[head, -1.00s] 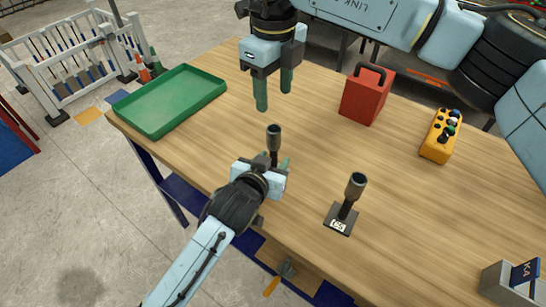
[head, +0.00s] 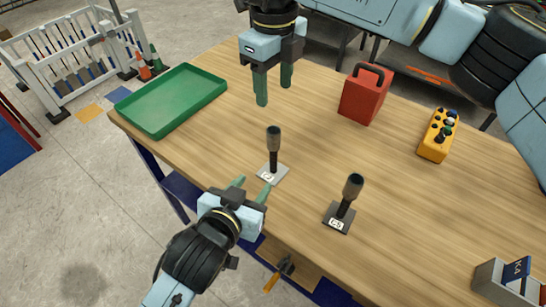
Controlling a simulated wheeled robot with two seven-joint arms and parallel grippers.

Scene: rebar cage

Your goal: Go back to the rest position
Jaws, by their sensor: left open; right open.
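My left gripper (head: 250,188) is open and empty at the table's front edge, just left of and nearer than a dark post on a light base plate (head: 273,152). The post stands upright, apart from the fingers. My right gripper (head: 274,86) is open and empty, pointing down above the table, between the green tray and the red box. A second dark post on a black base labelled C5 (head: 345,202) stands upright to the right.
A green tray (head: 150,130) lies at the table's left end. A red box with a handle (head: 365,95) and a yellow button box (head: 437,137) stand at the back. A grey holder with a K4 label (head: 505,284) is at the lower right. The middle of the wooden table is bare.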

